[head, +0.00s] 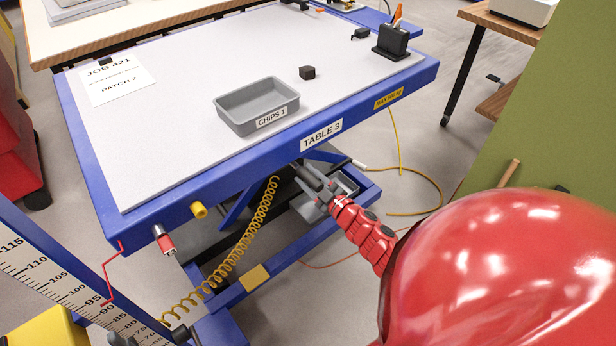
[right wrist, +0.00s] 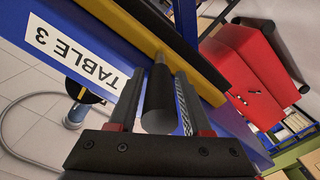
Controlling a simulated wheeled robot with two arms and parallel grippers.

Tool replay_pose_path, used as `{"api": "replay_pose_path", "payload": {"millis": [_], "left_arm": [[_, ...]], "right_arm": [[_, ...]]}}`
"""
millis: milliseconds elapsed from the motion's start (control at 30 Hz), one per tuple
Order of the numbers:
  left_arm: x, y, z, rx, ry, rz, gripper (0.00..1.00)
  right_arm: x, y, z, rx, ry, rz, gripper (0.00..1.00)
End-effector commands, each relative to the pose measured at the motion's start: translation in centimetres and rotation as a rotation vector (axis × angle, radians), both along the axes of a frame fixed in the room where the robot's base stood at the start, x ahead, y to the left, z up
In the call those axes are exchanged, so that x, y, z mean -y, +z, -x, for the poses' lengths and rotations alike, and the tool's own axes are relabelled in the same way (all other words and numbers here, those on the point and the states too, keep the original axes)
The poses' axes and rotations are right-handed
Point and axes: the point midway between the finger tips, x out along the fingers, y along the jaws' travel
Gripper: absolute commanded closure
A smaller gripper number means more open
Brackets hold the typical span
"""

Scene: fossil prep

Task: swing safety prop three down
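Table 3 (head: 321,134) is a blue-framed lift table with a grey top. In the right wrist view, a yellow and black bar (right wrist: 190,68) runs under the labelled blue frame, and a dark round grip (right wrist: 160,92) sticks out from it. I take the bar to be the safety prop. My right gripper (head: 309,176) is below the table's front edge. In the wrist view its fingers (right wrist: 157,88) stand on either side of the grip, with a visible gap on the left, so it looks open. The head view hides the prop. My left gripper is out of view.
A yellow coiled hose (head: 240,250) hangs below the front edge. A height scale (head: 60,270) stands at left.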

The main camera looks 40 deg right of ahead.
Motion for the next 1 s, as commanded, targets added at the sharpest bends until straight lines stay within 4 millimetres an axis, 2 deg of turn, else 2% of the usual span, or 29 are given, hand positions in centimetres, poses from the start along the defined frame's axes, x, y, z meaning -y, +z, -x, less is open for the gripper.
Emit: {"api": "replay_pose_path", "payload": {"millis": [33, 200, 267, 1000], "left_arm": [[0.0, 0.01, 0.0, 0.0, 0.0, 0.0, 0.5], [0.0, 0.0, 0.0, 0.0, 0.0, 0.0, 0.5], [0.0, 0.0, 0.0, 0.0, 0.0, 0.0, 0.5], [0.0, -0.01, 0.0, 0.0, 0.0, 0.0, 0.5]], "right_arm": [[0.01, -0.01, 0.01, 0.0, 0.0, 0.0, 0.62], [0.01, -0.01, 0.02, 0.0, 0.0, 0.0, 0.93], [0.01, -0.01, 0.02, 0.0, 0.0, 0.0, 1.0], [0.0, -0.04, 0.04, 0.0, 0.0, 0.0, 1.0]]}}
